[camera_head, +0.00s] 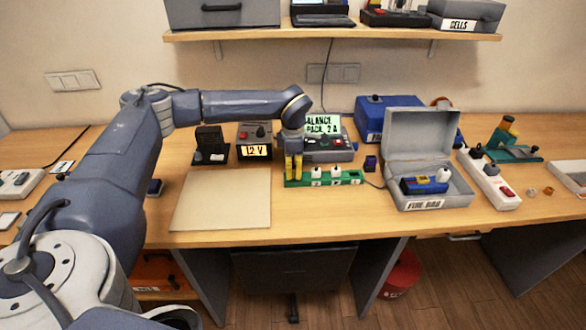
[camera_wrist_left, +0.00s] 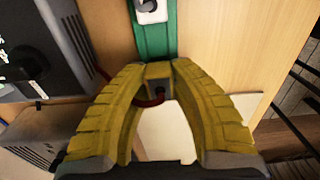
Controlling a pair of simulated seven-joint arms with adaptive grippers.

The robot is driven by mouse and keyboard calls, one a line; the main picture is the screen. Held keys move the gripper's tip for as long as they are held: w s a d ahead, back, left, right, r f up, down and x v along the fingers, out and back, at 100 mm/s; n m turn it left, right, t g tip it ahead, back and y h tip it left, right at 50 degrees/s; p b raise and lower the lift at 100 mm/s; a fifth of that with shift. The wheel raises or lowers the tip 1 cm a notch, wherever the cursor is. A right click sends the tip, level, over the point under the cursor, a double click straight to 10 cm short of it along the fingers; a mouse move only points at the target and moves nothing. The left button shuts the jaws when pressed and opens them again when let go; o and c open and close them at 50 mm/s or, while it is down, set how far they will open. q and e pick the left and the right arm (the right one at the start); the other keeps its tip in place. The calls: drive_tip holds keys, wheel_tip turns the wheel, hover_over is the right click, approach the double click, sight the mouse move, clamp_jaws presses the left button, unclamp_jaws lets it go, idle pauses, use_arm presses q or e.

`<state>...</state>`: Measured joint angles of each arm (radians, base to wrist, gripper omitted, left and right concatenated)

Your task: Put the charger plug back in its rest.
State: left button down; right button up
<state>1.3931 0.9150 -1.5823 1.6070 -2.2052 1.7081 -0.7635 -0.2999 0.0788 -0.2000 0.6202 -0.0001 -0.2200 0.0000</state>
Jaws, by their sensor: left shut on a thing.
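My left gripper (camera_head: 293,172) is over the left end of a green rail (camera_head: 340,179) on the table. In the left wrist view, its yellow fingers (camera_wrist_left: 158,76) are shut on a small yellowish plug with a dark hole (camera_wrist_left: 159,89). A red lead (camera_wrist_left: 148,102) runs from beside the plug to the left. The green rail (camera_wrist_left: 155,38) lies just beyond the fingertips; I cannot tell whether the plug touches or sits in it. White connectors (camera_head: 316,172) stand on the rail. The charger (camera_head: 338,149), with a lit screen, stands behind it. My right gripper is not in view.
A beige mat (camera_head: 222,200) lies in front, left of the rail, and is clear. A 12 V unit (camera_head: 254,142) and a black stand (camera_head: 210,146) are behind it. An open grey box (camera_head: 424,138) stands right of the rail, beside a white power strip (camera_head: 489,181).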

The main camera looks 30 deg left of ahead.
sight(293, 167)
use_arm(q)
drive_tip(key=shift+f, duration=0.65)
drive_tip(key=c, duration=1.1)
unclamp_jaws()
wheel_tip(293, 167, up, 12)
drive_tip(key=shift+r, duration=0.1)
